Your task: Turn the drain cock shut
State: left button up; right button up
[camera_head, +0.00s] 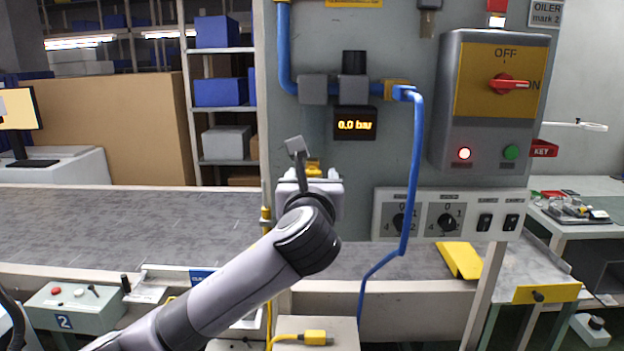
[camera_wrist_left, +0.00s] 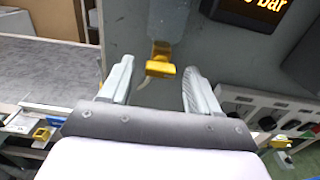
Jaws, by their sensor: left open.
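The drain cock (camera_wrist_left: 160,68) shows in the left wrist view as a small yellow handle at the bottom of a grey cylinder (camera_wrist_left: 168,20). Its handle looks roughly crosswise to the cylinder. My left gripper (camera_wrist_left: 157,76) is open and empty, with one finger on either side of the cock and gaps on both sides. How far the fingertips are from it in depth I cannot tell. In the head view my left gripper (camera_head: 316,174) is in front of the panel, with a yellow part of the cock (camera_head: 313,167) just above it. The gripper hides most of the cock there. My right gripper is not in view.
A blue hose (camera_head: 415,150) hangs right of my left gripper. The switch box (camera_head: 490,105) has its red knob near ON and a red lamp lit. The conveyor (camera_head: 130,225) is bare at left.

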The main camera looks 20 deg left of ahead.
pick_arm(q)
jog(key=c, duration=1.1)
jog(key=shift+o, duration=0.3)
jog(key=shift+n, duration=0.4)
jog(key=n, duration=1.7)
jog(key=shift+f, duration=0.1)
jog(key=o, duration=1)
